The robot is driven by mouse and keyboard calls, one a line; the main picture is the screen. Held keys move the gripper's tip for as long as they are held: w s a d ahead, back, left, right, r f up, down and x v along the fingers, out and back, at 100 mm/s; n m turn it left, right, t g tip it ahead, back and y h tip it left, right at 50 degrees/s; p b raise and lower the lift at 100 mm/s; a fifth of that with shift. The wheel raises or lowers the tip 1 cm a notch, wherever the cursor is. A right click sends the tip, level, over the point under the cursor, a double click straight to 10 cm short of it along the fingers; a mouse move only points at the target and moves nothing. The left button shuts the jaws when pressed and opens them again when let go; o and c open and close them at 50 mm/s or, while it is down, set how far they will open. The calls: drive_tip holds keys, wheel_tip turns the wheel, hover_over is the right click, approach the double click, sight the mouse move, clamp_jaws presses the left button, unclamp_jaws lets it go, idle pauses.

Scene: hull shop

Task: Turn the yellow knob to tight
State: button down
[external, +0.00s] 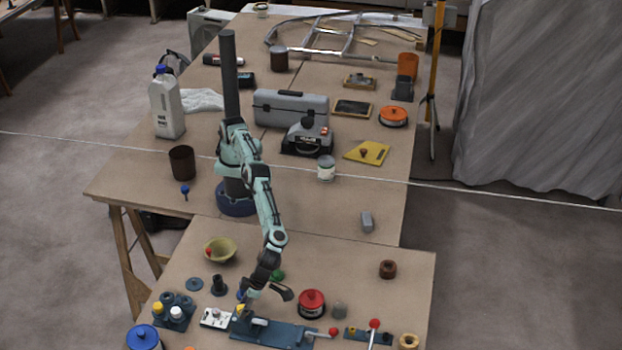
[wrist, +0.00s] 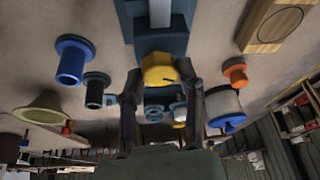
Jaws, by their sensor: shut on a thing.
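The yellow knob (wrist: 158,70) sits between the two fingers of my gripper (wrist: 160,82) in the wrist view, at the end of a dark blue fixture (wrist: 172,42) with a pale cylinder. In the external view, a small part of the yellow knob (external: 240,309) shows below my gripper (external: 262,297), at the left end of the blue fixture (external: 285,334) near the front of the table. My gripper is shut on the knob. The arm hides part of the knob, and I cannot read any mark of its turn.
A white switch panel (external: 215,318) and a blue rack (external: 172,316) stand close on the left. A bowl (external: 220,249) lies behind. The table's right middle is mostly clear.

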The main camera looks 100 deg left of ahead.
drive_tip(key=shift+f+m+y, duration=0.1)
drive_tip(key=shift+m+y, duration=0.3)
drive_tip(key=shift+m, duration=0.2)
drive_tip(key=c, duration=0.7)
unclamp_jaws()
